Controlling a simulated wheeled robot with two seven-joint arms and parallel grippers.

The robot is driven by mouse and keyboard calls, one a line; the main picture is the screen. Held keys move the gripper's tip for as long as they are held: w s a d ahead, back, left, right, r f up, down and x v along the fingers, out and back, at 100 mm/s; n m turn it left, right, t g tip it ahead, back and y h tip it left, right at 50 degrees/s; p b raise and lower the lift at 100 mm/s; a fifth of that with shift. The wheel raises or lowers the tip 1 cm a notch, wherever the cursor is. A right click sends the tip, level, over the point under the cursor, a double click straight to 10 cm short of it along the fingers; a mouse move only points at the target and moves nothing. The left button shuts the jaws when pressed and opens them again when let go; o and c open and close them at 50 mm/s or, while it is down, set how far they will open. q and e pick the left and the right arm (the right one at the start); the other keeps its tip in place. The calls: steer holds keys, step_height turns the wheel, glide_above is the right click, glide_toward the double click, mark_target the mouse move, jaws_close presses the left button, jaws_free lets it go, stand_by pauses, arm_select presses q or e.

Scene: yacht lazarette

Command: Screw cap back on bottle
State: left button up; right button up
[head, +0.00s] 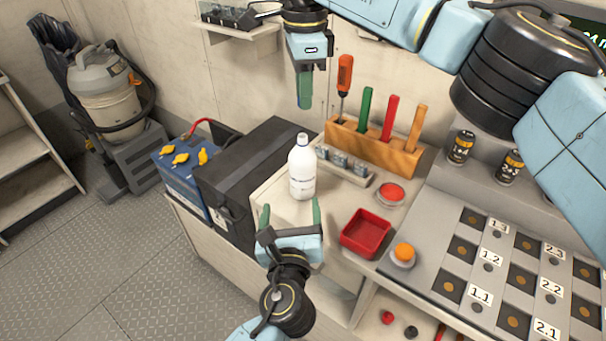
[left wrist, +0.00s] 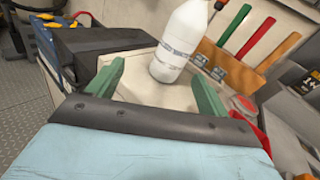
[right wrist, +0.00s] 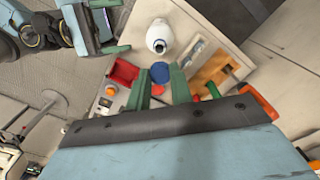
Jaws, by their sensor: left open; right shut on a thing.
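A white bottle (head: 302,172) with a printed label stands upright and uncapped on the light bench top. It also shows in the left wrist view (left wrist: 178,45) and, from above, in the right wrist view (right wrist: 160,36). My left gripper (head: 290,212) is open and empty, just in front of the bottle, its fingers pointing toward it and apart from it. My right gripper (head: 304,104) is raised above and behind the bottle, pointing down. It is shut on a round blue cap (right wrist: 160,72), which shows between its fingertips in the right wrist view.
A wooden rack (head: 372,147) with a screwdriver and coloured handles stands behind the bottle. A red tray (head: 365,233), a red button (head: 390,194) and an orange button (head: 403,254) lie to the right. A black box (head: 250,170) and a blue battery (head: 180,172) are at left.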

arm_select(q)
steer(key=d+m, duration=0.1)
steer(key=d+r+m+h, duration=0.1)
steer(key=shift+w+r+m+t, duration=0.1)
steer(key=shift+r+m+t, duration=0.2)
steer(key=shift+t, duration=0.1)
arm_select(e)
steer(key=shift+a, duration=0.2)
arm_select(q)
steer(key=w, duration=1.2)
steer(key=shift+d, duration=0.15)
steer(key=shift+f, duration=0.1)
steer(key=c, duration=1.5)
arm_select(e)
glide_above(302, 136)
steer(key=shift+f, duration=2.45)
steer(key=shift+f, duration=0.9)
